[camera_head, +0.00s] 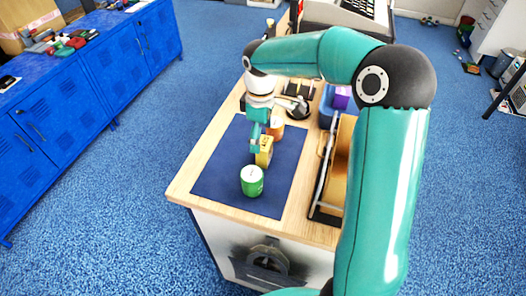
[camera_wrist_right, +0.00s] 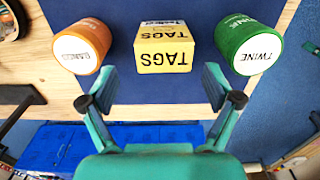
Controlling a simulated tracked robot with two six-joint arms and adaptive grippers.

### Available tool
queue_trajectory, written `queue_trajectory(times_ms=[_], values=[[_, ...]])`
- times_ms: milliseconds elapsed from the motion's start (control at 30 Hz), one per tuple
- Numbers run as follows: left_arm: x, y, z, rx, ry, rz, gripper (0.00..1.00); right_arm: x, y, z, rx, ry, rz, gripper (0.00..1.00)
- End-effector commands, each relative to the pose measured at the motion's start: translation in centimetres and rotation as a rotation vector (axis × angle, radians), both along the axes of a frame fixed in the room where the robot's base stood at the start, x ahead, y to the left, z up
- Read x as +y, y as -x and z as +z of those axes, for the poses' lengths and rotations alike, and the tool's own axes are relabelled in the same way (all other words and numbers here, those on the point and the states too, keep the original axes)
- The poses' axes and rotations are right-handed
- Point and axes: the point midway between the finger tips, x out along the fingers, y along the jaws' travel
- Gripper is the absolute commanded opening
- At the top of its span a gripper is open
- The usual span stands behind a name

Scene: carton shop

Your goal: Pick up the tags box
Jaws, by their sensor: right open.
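The yellow tags box (camera_head: 264,154) stands on the dark blue mat (camera_head: 221,175), between an orange can (camera_head: 276,127) and a green twine can (camera_head: 252,183). In the right wrist view the tags box (camera_wrist_right: 163,50) lies ahead of my right gripper (camera_wrist_right: 159,84), centred between its two spread fingers. The right gripper is open and empty; the box appears just beyond the fingertips. In the head view the right gripper (camera_head: 259,140) is beside the box and partly covers it. My left gripper is not in view.
In the right wrist view the orange can (camera_wrist_right: 81,46) and the green twine can (camera_wrist_right: 245,45) flank the box closely. A wire-sided organiser (camera_head: 326,190) and a blue bin (camera_head: 327,107) stand right of the mat. The mat's front left is clear.

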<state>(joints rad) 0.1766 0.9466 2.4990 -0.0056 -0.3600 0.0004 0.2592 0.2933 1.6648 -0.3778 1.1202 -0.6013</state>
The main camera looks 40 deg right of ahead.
Motion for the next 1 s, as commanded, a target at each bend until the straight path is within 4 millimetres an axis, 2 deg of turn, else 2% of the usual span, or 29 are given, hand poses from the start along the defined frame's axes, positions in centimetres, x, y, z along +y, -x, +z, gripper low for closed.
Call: queue_trajectory(times_ms=[267, 600, 867, 1000], values=[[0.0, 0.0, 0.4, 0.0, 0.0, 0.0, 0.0, 0.1, 0.2, -1.7, 0.002, -0.001, -0.001, 0.9], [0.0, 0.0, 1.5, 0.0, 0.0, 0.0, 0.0, 0.2, 0.6, -5.9, 0.001, -0.002, -0.002, 0.9], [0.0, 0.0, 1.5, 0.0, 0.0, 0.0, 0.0, 0.2, 0.6, -6.2, 0.0, -0.001, -0.002, 0.9], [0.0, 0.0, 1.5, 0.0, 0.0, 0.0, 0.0, 0.1, 0.6, -6.2, 0.0, -0.001, -0.002, 0.66]])
